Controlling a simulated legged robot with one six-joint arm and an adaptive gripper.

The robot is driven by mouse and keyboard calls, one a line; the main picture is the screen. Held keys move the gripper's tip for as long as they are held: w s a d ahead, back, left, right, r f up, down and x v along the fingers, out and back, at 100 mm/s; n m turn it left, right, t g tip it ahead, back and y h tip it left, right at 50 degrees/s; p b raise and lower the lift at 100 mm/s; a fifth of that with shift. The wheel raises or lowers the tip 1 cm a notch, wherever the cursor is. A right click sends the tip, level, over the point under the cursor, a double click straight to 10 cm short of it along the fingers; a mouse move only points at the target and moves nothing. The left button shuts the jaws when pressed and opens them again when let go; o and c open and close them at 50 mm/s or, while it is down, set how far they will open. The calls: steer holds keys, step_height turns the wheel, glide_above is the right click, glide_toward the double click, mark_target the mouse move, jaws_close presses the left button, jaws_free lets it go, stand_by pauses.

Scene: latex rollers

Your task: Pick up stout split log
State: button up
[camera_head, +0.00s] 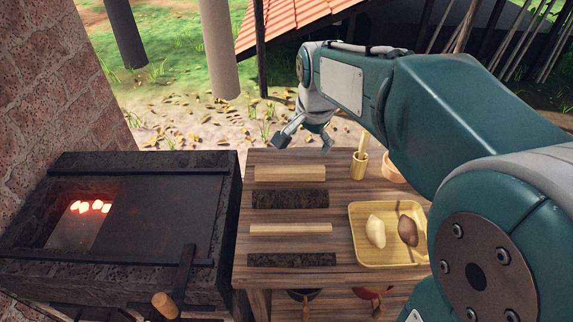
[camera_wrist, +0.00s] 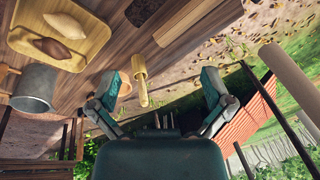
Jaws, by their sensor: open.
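Several split logs lie in a row across the wooden table, pale and dark by turns. At the back is a thick pale log (camera_head: 290,174), with a thick dark, bark-faced log (camera_head: 290,199) in front of it. Nearer lie a slim pale log (camera_head: 290,229) and a slim dark log (camera_head: 291,260). My gripper (camera_head: 305,143) is open and empty above the table's back edge, behind the thick pale log. In the wrist view my gripper (camera_wrist: 164,85) has its fingers wide apart.
A yellow tray (camera_head: 376,258) with a pale lump (camera_head: 376,231) and a brown lump (camera_head: 408,230) stands right of the logs. A wooden cup (camera_head: 359,165) holding a stick stands behind it. A dark stove (camera_head: 140,205) with glowing embers (camera_head: 90,207) adjoins the table's left side.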

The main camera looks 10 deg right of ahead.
steer(key=w+f+m+g, duration=0.1)
steer(key=w+f+m, duration=0.45)
steer(key=w, duration=0.35)
steer(key=m+g, duration=0.2)
steer(key=m, duration=0.3)
glide_above(290, 168)
steer(key=shift+n, duration=0.25)
steer(key=f, duration=1.1)
steer(key=shift+a+f, duration=0.2)
steer(key=shift+w+f, duration=0.1)
steer(key=shift+f, duration=0.1)
steer(key=f, duration=1)
steer(key=shift+d+f, duration=0.2)
steer(key=shift+f, duration=0.15)
steer(key=c, duration=1.2)
